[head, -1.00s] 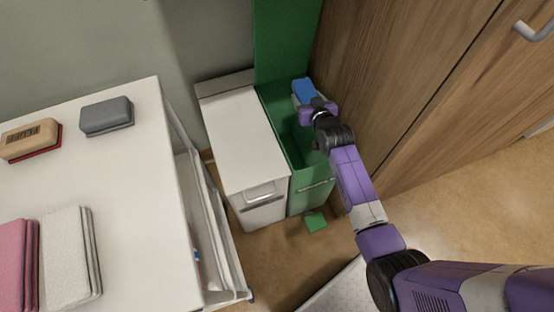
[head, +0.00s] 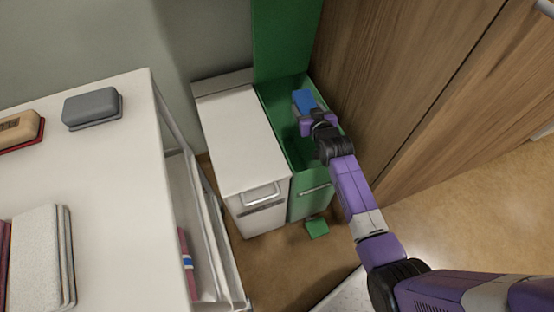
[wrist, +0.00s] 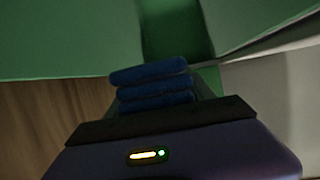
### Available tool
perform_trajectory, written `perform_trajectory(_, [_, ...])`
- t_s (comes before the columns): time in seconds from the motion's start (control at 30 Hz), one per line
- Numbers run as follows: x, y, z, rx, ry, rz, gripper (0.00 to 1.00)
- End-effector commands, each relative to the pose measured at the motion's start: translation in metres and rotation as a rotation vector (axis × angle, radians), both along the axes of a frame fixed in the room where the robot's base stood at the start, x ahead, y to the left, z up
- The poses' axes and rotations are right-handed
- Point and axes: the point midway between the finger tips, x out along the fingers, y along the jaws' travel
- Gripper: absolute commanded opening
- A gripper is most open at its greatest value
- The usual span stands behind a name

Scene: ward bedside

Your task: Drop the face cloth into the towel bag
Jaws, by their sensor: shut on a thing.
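The face cloth is a folded blue cloth (head: 304,101), held at the end of my arm. It also shows as stacked blue folds in the wrist view (wrist: 155,85). My gripper (head: 316,116) is shut on it; the fingertips are mostly hidden. The cloth is over the rear right part of a tall green bin (head: 308,203), whose lid (head: 287,38) stands open. This bin seems to be the towel bag, though it looks rigid. The cloth's height over the rim is hard to tell.
A closed white bin (head: 237,135) stands against the green bin's left side. A wooden cabinet (head: 410,75) is close on the right. A white trolley (head: 115,170) at left bears a grey case (head: 92,108) and folded cloths (head: 38,258). A green pedal (head: 317,228) sits low in front.

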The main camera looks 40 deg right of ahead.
Motion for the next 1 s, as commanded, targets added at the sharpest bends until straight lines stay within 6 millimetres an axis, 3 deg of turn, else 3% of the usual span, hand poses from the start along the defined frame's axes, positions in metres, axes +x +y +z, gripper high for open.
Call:
perform_trajectory(0.03, [0.0, 0.0, 0.001, 0.0, 0.0, 0.0, 0.67])
perform_trajectory(0.13, [0.0, 0.0, 0.0, 0.0, 0.0, 0.0, 0.87])
perform_trajectory(0.53, [-0.005, 0.002, 0.003, 0.001, 0.001, 0.0, 0.87])
perform_trajectory(1.0, [-0.06, 0.027, 0.027, 0.001, 0.002, 0.0, 0.87])
